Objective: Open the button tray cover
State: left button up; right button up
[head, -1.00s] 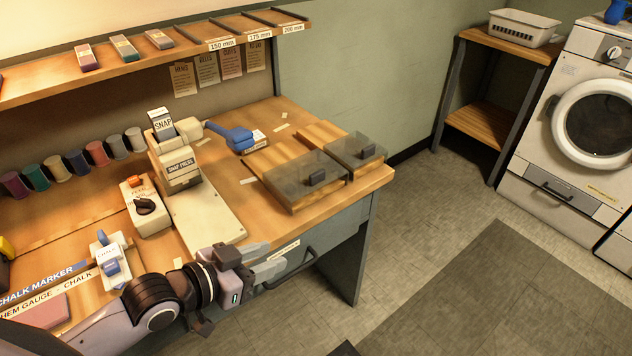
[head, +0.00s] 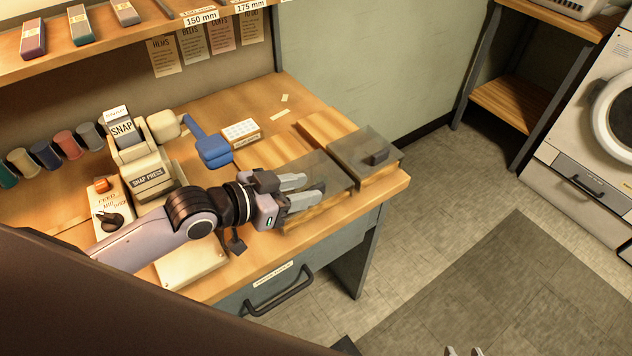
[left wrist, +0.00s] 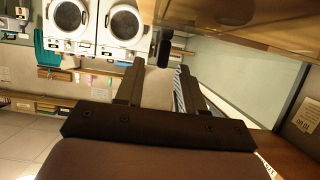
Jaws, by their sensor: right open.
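Two wooden trays with smoky see-through covers stand at the table's right end: a left tray cover (head: 335,174) and a right tray cover (head: 352,150) with a dark knob (head: 378,157). I cannot read which is the button tray. My left gripper (head: 314,190) is over the left tray, its fingers apart and pointing right, hiding that cover's knob. In the left wrist view a dark upright piece (left wrist: 164,47), probably that knob, shows just beyond the fingers. Both covers look closed. My right gripper (head: 464,351) barely shows at the bottom edge, open and empty.
A drawer handle (head: 280,295) juts from the table front. The floor at right is clear.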

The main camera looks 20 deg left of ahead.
aim_at(314, 187)
pick_arm(q)
jog(key=shift+x, duration=1.8)
grip_shut()
jog(key=shift+w+a+f+b, duration=0.1)
jog(key=shift+w+a+b, duration=0.2)
jog(key=shift+w+a, duration=0.4)
jog(key=shift+w+a+b, duration=0.25)
jog(key=shift+w+a, duration=0.25)
jog(key=shift+a, duration=0.35)
grip_release()
jog(key=shift+s, duration=0.1)
